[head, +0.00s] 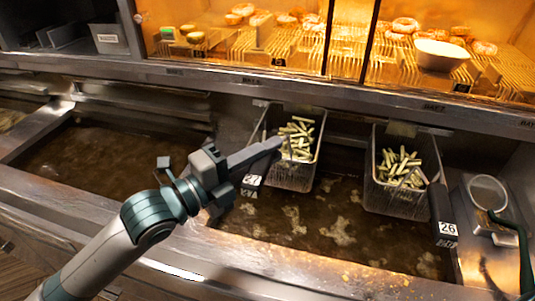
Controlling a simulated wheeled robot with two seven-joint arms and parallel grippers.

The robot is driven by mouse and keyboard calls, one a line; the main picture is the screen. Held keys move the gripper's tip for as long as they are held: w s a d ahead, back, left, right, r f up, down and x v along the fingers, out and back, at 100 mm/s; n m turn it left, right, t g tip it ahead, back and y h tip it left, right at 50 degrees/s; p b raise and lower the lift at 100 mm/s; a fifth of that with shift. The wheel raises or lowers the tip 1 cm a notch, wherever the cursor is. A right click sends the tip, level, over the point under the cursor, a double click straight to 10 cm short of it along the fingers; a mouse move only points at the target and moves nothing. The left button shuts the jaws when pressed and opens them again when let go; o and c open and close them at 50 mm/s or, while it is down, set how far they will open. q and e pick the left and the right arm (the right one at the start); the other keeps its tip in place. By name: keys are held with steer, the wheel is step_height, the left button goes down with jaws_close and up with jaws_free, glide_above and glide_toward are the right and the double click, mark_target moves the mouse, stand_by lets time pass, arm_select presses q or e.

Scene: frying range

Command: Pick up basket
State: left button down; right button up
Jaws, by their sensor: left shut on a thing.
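A wire basket (293,176) with pale green-yellow sticks in it hangs at the back rim of the middle fryer vat. Its dark handle carries a label 27 (252,180) and points toward the front left. My left gripper (268,149) reaches in from the left, its long grey fingers across the handle by the basket's near left edge. It is shut on the handle; the exact contact is partly hidden by the fingers. A second similar basket (402,203), with label 26 (447,228) on its handle, hangs to the right. My right gripper is out of view.
Dark oil with foam patches (336,232) fills the vat below the baskets. A metal front ledge (290,272) runs before it. A round metal strainer (488,190) is at the right. A heated shelf (290,48) holds doughnuts and a white bowl (440,54) above.

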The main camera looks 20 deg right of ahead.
arm_select(q)
steer(key=shift+r+p, duration=0.4)
steer(key=shift+r, duration=0.4)
steer(key=shift+a+f, duration=0.2)
steer(key=shift+a, duration=0.05)
steer(key=shift+s+a, duration=0.3)
steer(key=shift+a, duration=0.35)
steer(key=b+v, duration=0.2)
steer(key=v, duration=1.4)
steer(key=shift+r, duration=0.25)
steer(key=shift+s+a, duration=0.1)
steer(key=shift+s, duration=0.05)
